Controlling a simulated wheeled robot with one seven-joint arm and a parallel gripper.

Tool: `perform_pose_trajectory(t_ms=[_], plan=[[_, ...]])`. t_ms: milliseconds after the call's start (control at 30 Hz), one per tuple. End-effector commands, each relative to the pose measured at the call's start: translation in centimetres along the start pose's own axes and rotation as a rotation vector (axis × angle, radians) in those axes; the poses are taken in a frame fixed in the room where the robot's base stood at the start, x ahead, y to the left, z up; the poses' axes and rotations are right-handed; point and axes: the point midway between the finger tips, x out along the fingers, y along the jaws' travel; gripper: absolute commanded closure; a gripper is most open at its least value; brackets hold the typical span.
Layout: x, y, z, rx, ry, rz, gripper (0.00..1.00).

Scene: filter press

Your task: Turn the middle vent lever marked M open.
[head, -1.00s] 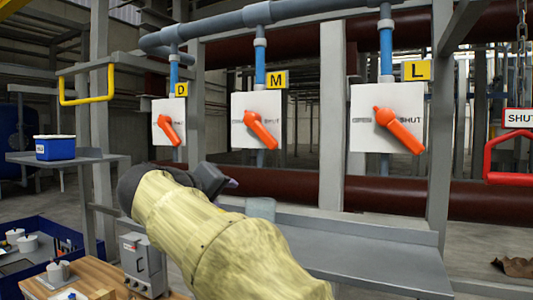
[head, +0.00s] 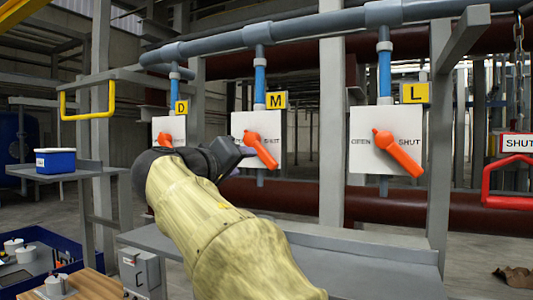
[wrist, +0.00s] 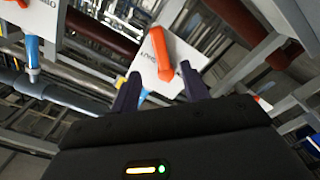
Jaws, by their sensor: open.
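In the head view my gripper (head: 243,153) is at the plate's lower left, close to the lever, and partly covers the plate. In the wrist view my gripper (wrist: 158,84) is open and empty. An orange lever (wrist: 163,53), apparently M's, lies ahead of the gap between its fingers. Whether a finger touches it cannot be told.
The D lever (head: 165,139) is left, partly behind my arm. The L lever (head: 397,152) is right, slanted toward SHUT. A grey shelf (head: 350,270) runs below the plates. A red handle (head: 488,180) is at far right, a yellow one (head: 87,114) at left.

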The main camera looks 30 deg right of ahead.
Motion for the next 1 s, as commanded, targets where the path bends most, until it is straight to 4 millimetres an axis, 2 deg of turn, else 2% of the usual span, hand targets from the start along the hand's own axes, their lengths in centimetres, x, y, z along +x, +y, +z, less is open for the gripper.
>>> perform_pose_trajectory(t_ms=[100,600,800,1000], plan=[[2.3,0.4,-0.3,-0.004,-0.004,0.003,0.55],[10.7,0.5,-0.2,-0.003,-0.003,0.003,0.55],[12.7,0.2,-0.1,-0.001,-0.001,0.001,0.55],[13.1,0.0,0.0,0.0,0.0,0.0,0.55]])
